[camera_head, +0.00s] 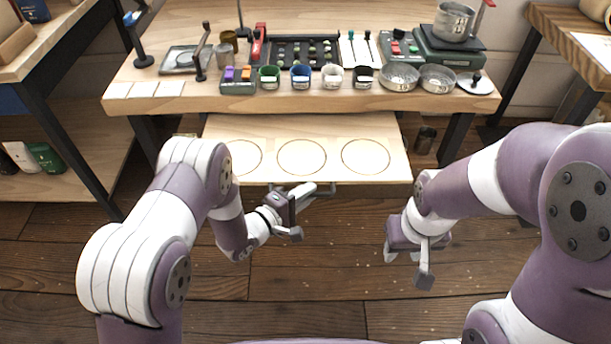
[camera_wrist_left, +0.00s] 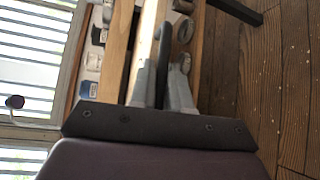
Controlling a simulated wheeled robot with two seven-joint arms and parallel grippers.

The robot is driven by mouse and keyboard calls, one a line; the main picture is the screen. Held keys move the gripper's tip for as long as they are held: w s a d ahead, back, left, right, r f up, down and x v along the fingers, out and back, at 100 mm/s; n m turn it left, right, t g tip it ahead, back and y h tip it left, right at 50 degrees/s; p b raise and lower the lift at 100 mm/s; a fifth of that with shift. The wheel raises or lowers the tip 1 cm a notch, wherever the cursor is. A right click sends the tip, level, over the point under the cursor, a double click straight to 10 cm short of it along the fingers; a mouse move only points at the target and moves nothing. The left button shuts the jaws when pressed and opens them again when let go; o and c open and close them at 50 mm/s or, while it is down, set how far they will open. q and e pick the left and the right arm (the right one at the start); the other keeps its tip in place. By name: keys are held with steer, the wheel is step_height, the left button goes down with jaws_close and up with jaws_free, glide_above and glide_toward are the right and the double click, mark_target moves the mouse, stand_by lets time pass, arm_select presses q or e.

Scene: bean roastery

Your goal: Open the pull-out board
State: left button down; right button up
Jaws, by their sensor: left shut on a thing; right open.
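The pull-out board (camera_head: 272,172) is a light wooden panel with three dark-ringed circles. It sticks out well from under the front of the workbench. A dark handle runs along its front edge. My left gripper (camera_head: 318,190) is at the middle of that edge, shut on the handle. In the left wrist view the dark handle bar (camera_wrist_left: 165,50) stands between the two grey fingers (camera_wrist_left: 163,80). My right gripper (camera_head: 408,265) is open and empty, low in front of the board's right end, apart from it.
The workbench top (camera_head: 200,103) holds several cups, a black tray (camera_head: 303,52), metal bowls (camera_head: 398,76) and a scale with a pot (camera_head: 454,22). A dark cup (camera_head: 425,140) stands right of the board. Shelving is at the left. The wooden floor (camera_head: 310,270) in front is clear.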

arm_select(q)
steer(key=shift+s, duration=0.6)
steer(key=c, duration=1.2)
jaws_free()
steer(key=shift+a, duration=0.15)
steer(key=p+v, duration=0.2)
steer(key=v, duration=1)
steer(key=shift+s+a+p, duration=0.15)
steer(key=shift+s+p, duration=0.05)
steer(key=shift+p, duration=0.1)
